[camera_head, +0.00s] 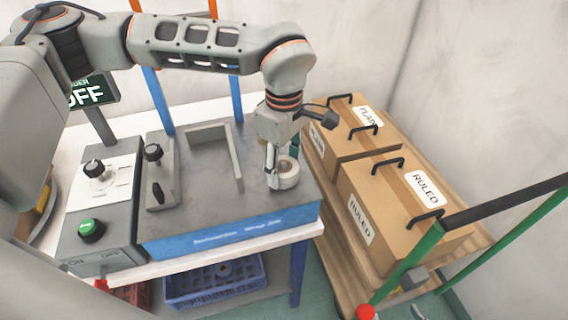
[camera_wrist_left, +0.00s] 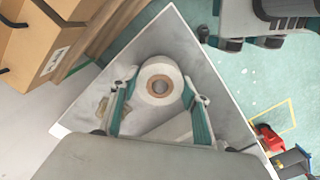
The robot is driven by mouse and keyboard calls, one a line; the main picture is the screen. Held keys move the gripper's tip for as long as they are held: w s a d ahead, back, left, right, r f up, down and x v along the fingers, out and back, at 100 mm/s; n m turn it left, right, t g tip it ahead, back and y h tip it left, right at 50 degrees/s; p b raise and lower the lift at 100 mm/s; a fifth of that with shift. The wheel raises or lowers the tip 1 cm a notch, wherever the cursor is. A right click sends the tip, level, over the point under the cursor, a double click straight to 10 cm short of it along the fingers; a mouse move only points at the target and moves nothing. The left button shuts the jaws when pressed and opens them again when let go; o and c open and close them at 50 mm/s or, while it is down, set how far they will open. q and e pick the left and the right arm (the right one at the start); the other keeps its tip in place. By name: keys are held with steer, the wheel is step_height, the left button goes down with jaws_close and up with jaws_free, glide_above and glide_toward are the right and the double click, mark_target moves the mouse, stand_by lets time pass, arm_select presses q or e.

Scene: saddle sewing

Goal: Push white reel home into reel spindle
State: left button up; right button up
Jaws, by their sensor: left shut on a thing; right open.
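The white reel (camera_head: 288,181) is a short white ring with a brown core, near the right edge of the grey machine top (camera_head: 215,195). My left gripper (camera_head: 283,170) reaches down from above and is shut on the reel. In the left wrist view the reel (camera_wrist_left: 158,80) lies between the teal fingers (camera_wrist_left: 160,102), with its round face and dark centre hole towards the camera. The reel spindle cannot be made out apart from the reel. Whether the reel is fully seated cannot be told. My right gripper is not seen in either view.
A grey upright bracket (camera_head: 236,160) and black knobs (camera_head: 153,153) stand left of the reel. A control box (camera_head: 100,215) with a green button is further left. Cardboard boxes (camera_head: 385,205) with black handles stand right of the machine. A blue crate (camera_head: 215,283) sits below.

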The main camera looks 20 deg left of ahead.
arm_select(q)
steer(key=shift+f, duration=0.2)
steer(key=o, duration=1.2)
steer(key=shift+o, duration=0.2)
steer(key=shift+r, duration=0.1)
step_height(320, 180, up, 12)
